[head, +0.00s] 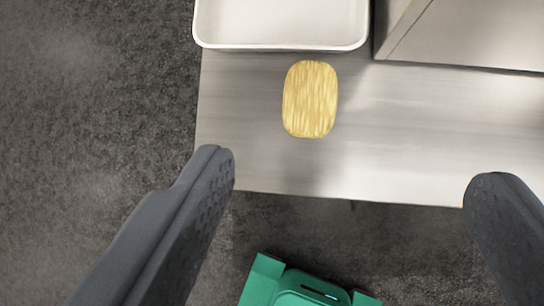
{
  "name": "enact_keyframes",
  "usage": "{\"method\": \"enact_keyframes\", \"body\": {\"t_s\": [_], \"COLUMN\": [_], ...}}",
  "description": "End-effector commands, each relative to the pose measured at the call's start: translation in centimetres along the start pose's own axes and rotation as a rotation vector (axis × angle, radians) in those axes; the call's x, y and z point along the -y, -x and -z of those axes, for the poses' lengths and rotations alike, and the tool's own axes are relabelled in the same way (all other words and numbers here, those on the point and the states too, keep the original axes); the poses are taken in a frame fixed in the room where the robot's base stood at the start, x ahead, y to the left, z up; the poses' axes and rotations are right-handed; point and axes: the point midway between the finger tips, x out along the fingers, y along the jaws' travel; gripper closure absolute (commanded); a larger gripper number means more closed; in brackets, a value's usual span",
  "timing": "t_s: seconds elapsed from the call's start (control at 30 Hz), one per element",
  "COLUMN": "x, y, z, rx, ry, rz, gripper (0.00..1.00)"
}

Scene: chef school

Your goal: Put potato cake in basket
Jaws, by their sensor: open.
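A yellow, oval potato cake (310,99) lies flat on a grey metal counter (430,130), near the counter's left end. My gripper (348,178) is open and empty. Its two dark fingers are spread wide apart at the counter's front edge, with the potato cake ahead of and between the lines of the fingertips, not touched. A white, shallow, rimmed container (281,47) stands just behind the potato cake, cut off by the top of the view. I cannot tell whether it is the basket.
A grey metal box-like thing (470,32) stands at the back right of the counter. The counter is bare to the right of the potato cake. Dark grey floor (90,110) shows at the left and in front of the counter.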

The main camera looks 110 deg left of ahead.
Motion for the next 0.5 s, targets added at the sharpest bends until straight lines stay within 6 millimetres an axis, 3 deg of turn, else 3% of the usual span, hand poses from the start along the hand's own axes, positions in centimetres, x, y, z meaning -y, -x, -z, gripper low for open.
{"method": "enact_keyframes", "body": {"t_s": [0.03, 0.2, 0.5], "x": [0.6, 1.5, 1.6], "y": [-1.4, -3.5, -6.7], "z": [-1.1, -2.7, -3.4], "rx": [0.028, 0.069, 0.078], "ry": [0.007, 0.019, 0.019], "rz": [0.004, 0.012, 0.013], "gripper": [0.27, 0.27, 0.27]}}
